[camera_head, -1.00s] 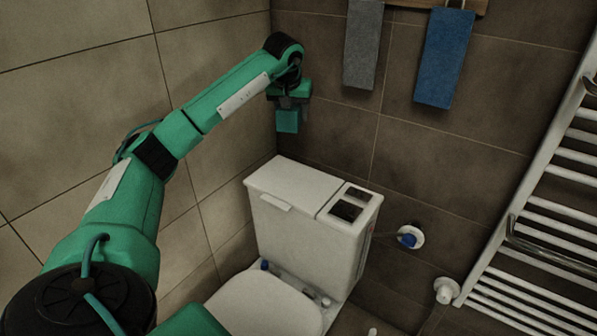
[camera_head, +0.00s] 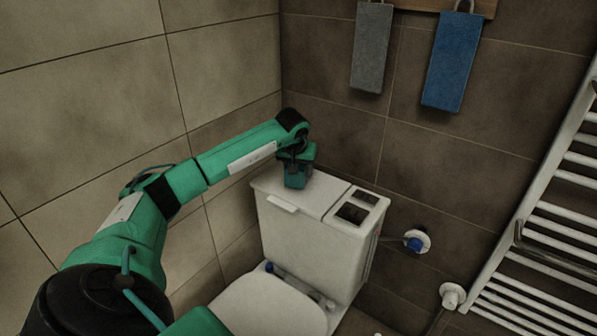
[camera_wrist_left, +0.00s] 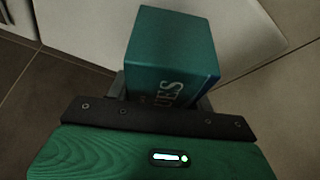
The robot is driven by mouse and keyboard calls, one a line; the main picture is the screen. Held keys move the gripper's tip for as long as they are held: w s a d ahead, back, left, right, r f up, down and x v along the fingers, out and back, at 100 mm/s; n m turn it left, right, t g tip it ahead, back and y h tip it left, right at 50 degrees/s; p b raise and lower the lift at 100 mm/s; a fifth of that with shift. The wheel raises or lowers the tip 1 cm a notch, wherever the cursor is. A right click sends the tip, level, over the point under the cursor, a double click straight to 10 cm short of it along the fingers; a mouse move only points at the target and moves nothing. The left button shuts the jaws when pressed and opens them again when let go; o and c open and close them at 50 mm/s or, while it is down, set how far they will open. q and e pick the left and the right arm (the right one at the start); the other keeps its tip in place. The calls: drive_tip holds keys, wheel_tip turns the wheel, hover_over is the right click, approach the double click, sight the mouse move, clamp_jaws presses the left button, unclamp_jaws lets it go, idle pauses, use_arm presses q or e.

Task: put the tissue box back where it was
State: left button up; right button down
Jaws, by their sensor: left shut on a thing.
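The teal tissue box (camera_head: 296,180) is held upright in my left gripper (camera_head: 295,164), over the back left part of the white cistern lid (camera_head: 318,205). I cannot tell whether its underside touches the lid. In the left wrist view the tissue box (camera_wrist_left: 170,45) shows its plain teal top and a side with pale lettering. The jaws of my left gripper (camera_wrist_left: 165,92) are shut on it, partly hidden behind the box and the dark gripper plate. My right gripper is not in view.
A dark two-part panel (camera_head: 357,206) takes up the lid's right end; the lid's middle is clear. Tiled walls stand close behind and left. A grey towel (camera_head: 372,48) and a blue towel (camera_head: 451,62) hang above. A white towel radiator (camera_head: 540,235) is at right.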

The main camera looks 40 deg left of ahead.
use_arm(q)
drive_tip(key=shift+f, duration=0.7)
drive_tip(key=shift+f, duration=0.1)
drive_tip(key=o, duration=1)
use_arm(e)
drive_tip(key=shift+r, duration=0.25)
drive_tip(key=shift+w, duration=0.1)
use_arm(q)
drive_tip(key=shift+r, duration=0.5)
drive_tip(key=v, duration=1.1)
drive_tip(key=shift+s+r, duration=0.1)
drive_tip(key=shift+s, duration=0.1)
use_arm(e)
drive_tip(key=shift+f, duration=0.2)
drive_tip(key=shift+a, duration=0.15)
